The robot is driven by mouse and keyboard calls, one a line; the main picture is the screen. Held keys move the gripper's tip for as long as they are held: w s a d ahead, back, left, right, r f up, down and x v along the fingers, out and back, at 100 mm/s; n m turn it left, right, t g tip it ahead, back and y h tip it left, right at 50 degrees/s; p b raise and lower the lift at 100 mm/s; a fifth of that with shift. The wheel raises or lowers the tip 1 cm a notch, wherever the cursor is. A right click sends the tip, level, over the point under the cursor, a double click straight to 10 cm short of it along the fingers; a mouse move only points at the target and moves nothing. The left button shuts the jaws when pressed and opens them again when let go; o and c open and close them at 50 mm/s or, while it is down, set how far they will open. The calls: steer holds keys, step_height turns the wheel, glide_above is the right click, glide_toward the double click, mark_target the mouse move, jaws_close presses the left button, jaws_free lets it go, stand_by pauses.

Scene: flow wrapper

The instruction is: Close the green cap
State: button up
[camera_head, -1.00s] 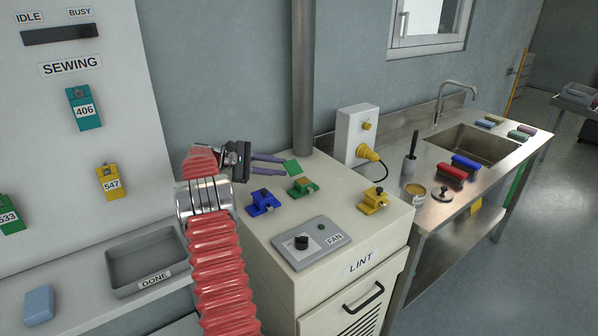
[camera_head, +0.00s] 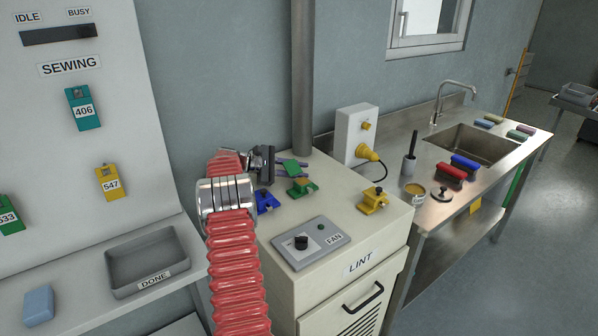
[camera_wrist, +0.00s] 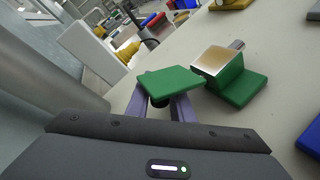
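The green cap (camera_wrist: 172,82) is a flat green plate in the wrist view, swung open beside its green base (camera_wrist: 237,88), whose tan top is bare. The base (camera_head: 301,188) and part of the cap (camera_head: 293,171) also show in the head view, on the cabinet top. My gripper (camera_wrist: 163,107) has its two purple fingers apart, on either side of a dark knob under the cap. The cap hides the fingertips, so I cannot tell whether they touch the knob. In the head view my gripper (camera_head: 285,166) is just left of the cap.
A blue unit (camera_head: 266,201) stands close in front of the green one, partly behind my arm. A yellow unit (camera_head: 373,201) is to the right. A fan panel (camera_head: 311,242) lies at the cabinet's front. A grey pipe (camera_head: 303,80) rises behind the cap.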

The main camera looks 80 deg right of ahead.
jaws_close()
steer(key=shift+a, duration=0.2)
steer(key=shift+d, duration=0.1)
steer(key=shift+d+t, duration=0.1)
steer(key=shift+t, duration=0.2)
